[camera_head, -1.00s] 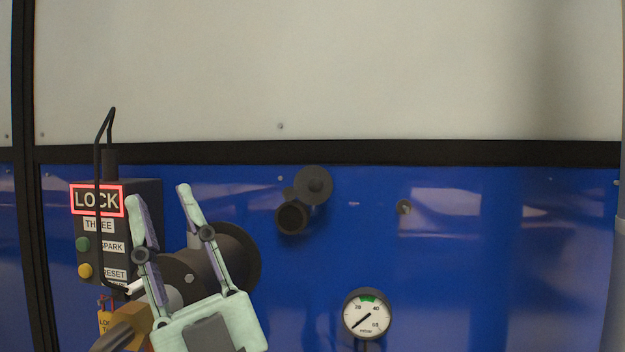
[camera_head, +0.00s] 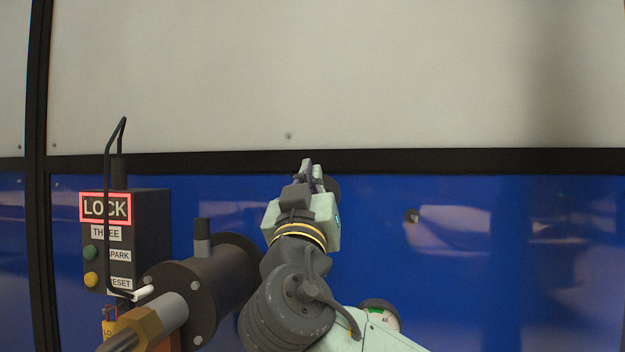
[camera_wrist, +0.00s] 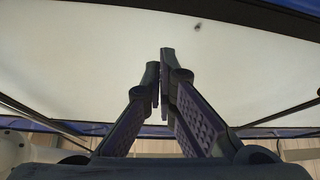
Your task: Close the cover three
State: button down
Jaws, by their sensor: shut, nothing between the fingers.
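The round dark cover (camera_head: 334,188) on the blue panel is mostly hidden behind my gripper; only a sliver of its right edge shows in the head view. The dark round port below it is hidden by my arm. My gripper (camera_head: 308,168) is raised in front of the cover, its fingers pointing up. I cannot tell whether it touches the cover. In the wrist view, the fingers of my gripper (camera_wrist: 160,65) are together and empty, against a pale surface. A control box (camera_head: 128,240) labelled THREE stands at the left, with a red-framed LOCK sign.
A dark flanged cylinder (camera_head: 210,285) with a brass fitting (camera_head: 140,328) juts out left of my arm. A gauge (camera_head: 381,313) is partly hidden behind my arm.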

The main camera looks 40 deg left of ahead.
jog(key=p+x, duration=0.3)
jog(key=x, duration=0.5)
jog(key=f, duration=0.4)
jog(key=shift+w+d+f+p, duration=0.1)
jog(key=shift+w+d+p, duration=0.1)
jog(key=shift+w+p, duration=0.2)
jog(key=shift+d+f+m+t+h+b, duration=0.15)
jog(key=shift+f+m+t+h+b, duration=0.15)
jog(key=shift+m+h+b, duration=0.5)
